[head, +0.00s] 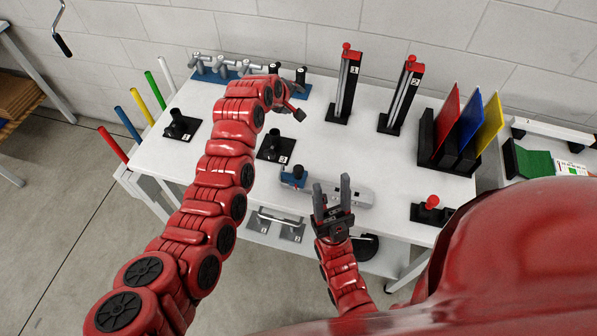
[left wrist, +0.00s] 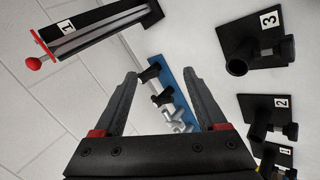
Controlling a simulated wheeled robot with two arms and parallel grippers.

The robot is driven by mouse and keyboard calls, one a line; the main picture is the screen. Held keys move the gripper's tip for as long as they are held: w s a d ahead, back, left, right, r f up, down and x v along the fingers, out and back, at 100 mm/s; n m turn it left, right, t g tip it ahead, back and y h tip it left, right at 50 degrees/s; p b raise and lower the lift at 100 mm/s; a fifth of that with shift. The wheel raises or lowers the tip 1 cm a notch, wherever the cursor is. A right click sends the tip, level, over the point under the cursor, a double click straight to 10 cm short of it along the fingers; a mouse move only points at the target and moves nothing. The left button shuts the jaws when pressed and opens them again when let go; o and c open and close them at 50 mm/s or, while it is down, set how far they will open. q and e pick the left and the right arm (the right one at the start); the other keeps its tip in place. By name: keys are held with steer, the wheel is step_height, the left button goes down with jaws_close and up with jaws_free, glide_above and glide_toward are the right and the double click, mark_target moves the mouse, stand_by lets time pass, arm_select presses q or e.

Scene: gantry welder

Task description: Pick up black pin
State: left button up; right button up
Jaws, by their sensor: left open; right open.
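The black pins stand at the right end of a blue rack at the back of the table. One black pin (head: 301,75) shows just beyond my left gripper, with another black pin (head: 274,68) to its left. Both also show in the left wrist view, one higher (left wrist: 150,73) and one lower (left wrist: 162,98). The blue rack (left wrist: 186,100) appears between the fingers in that view. My left gripper (head: 298,101) is open and empty, above the table near the rack; its fingers show spread in the left wrist view (left wrist: 160,78). My right gripper (head: 331,188) is open and empty near the table's front edge.
Silver pins (head: 225,64) fill the rack's left part. Upright holder 1 (head: 345,85) and holder 2 (head: 401,97) stand to the right. Black numbered fixtures (head: 276,147) sit in front. Coloured plates (head: 447,115) stand far right.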

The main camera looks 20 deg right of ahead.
arm_select(q)
steer(key=s+r+g+y, duration=0.3)
steer(key=s+g, duration=0.1)
steer(key=s, duration=0.5)
step_height(320, 180, up, 2)
steer(key=r+g+y, duration=0.1)
steer(key=g+y, duration=0.1)
steer(key=y, duration=0.1)
glide_above(299, 168)
steer(key=f, duration=0.4)
steer(key=f+b, duration=0.1)
steer(key=f, duration=0.3)
steer(key=f+b, duration=0.1)
steer(key=f, duration=0.3)
steer(key=shift+s+d+f, duration=0.1)
steer(key=shift+d, duration=0.15)
steer(key=f+p, duration=0.2)
steer(key=p, duration=0.1)
steer(key=shift+a+f, duration=0.35)
steer(key=shift+f+p, duration=0.35)
steer(key=shift+f, duration=0.6)
steer(key=shift+d+f, duration=0.1)
steer(key=shift+f, duration=0.25)
